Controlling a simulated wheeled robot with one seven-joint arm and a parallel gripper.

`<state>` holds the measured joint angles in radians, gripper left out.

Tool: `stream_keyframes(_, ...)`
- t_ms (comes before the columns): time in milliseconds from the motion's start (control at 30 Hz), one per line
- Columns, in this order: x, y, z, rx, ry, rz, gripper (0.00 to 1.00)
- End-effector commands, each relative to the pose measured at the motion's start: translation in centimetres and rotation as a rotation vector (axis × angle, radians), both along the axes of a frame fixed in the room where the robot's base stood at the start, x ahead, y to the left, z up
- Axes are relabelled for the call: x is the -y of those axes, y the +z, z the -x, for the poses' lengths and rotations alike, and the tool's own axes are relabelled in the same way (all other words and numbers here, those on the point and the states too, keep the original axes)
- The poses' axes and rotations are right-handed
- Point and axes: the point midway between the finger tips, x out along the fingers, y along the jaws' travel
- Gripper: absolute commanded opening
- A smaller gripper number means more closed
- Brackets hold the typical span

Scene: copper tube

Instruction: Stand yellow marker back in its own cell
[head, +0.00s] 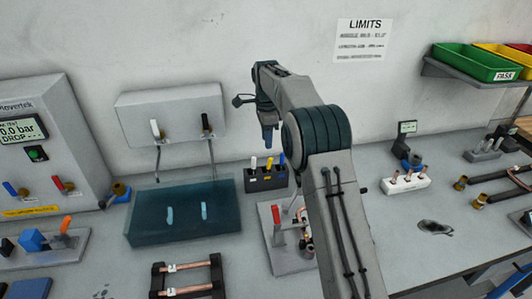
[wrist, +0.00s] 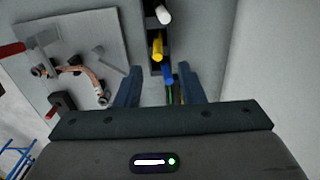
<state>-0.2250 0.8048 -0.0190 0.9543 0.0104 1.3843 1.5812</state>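The yellow marker (head: 269,163) stands in the dark marker rack (head: 266,182), leaning slightly, between a white marker (head: 254,162) and a blue marker (head: 282,161). In the wrist view the yellow marker (wrist: 157,47) is just beyond my fingertips, in line with the white marker (wrist: 163,15) and the blue marker (wrist: 168,75). My gripper (wrist: 159,80) is open, its two dark blue fingers apart. The blue marker shows between them in the picture; I see no contact. In the head view my gripper (head: 267,142) points down above the rack. The lower ends of the markers are hidden.
A fixture plate with a red lever and copper tube (head: 285,235) lies just in front of the rack, partly behind my arm. A blue translucent tank (head: 183,213) stands left. A white block with copper pieces (head: 406,181) is right. Bare bench (head: 375,225) lies between.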

Motion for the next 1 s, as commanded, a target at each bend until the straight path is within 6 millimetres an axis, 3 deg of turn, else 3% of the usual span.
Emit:
stream_keyframes(467, 0.8, 3.6, 1.0, 0.015, 0.048, -0.004, 0.35)
stream_keyframes(667, 3.6, 7.7, 4.9, 0.063, 0.222, -0.008, 0.35)
stream_keyframes(1000, 8.1, 12.4, 14.6, 0.155, 0.568, 0.018, 0.35)
